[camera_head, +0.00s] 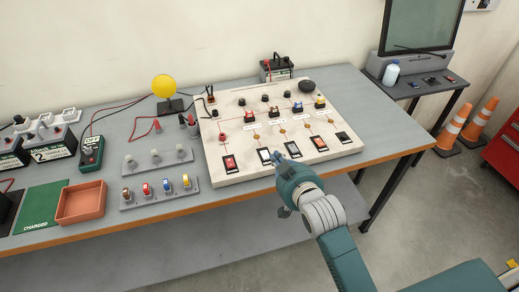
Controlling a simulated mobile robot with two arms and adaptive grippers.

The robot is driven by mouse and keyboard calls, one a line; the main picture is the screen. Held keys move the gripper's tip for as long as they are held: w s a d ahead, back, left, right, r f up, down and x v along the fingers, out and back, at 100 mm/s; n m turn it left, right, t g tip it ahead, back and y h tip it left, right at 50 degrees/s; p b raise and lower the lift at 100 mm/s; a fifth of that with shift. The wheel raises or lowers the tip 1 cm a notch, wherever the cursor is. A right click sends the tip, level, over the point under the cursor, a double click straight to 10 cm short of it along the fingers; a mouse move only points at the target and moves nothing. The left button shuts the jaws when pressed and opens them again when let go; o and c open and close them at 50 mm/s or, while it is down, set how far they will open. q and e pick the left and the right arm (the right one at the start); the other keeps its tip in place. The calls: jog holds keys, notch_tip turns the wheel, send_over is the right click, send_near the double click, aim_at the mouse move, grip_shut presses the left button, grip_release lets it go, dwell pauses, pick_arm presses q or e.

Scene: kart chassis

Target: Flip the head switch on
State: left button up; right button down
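A cream switch panel (205,142) lies on the workbench. The labels are too small to read, so I cannot tell which is the head switch. My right gripper (277,159) is at the panel's front edge, close to the second switch from the left. Contact and finger opening are unclear. My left gripper is not in view.
The grey workbench (330,89) also bears a yellow ball on a stand (164,87), a terracotta tray (82,203), a strip of coloured parts (160,199) and a green meter (90,154). A black battery (279,70) stands behind the panel. Orange cones (453,128) stand at right.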

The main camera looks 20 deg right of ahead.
jog(key=p, duration=0.2)
send_over(265, 155)
jog(key=s, duration=0.3)
notch_tip(265, 155, down, 3)
jog(key=shift+s+r, duration=0.1)
notch_tip(265, 155, down, 4)
jog(key=shift+r+p, duration=0.25)
jog(key=shift+p, duration=0.2)
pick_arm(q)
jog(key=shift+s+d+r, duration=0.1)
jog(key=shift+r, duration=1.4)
pick_arm(e)
jog(key=shift+f, duration=0.55)
